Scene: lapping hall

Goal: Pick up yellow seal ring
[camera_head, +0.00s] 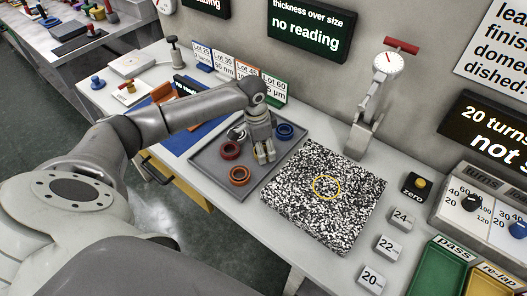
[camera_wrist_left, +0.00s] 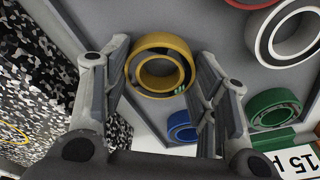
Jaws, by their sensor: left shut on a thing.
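The yellow seal ring (camera_wrist_left: 158,43) sits between the two fingers of my left gripper (camera_wrist_left: 160,92) in the left wrist view, with a finger against each side. My left gripper (camera_head: 265,154) is shut on it, low over the grey tray (camera_head: 207,161) in the head view. There the ring is mostly hidden by the fingers. I cannot tell whether it still touches the tray. My right gripper is not in view.
The tray also holds a red ring (camera_head: 230,151), an orange ring (camera_head: 239,175) and a blue ring (camera_head: 285,131). A green ring (camera_wrist_left: 273,109) and a white ring (camera_wrist_left: 258,45) show in the wrist view. A speckled plate (camera_head: 345,215) with a yellow circle lies right, before a dial gauge (camera_head: 388,64).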

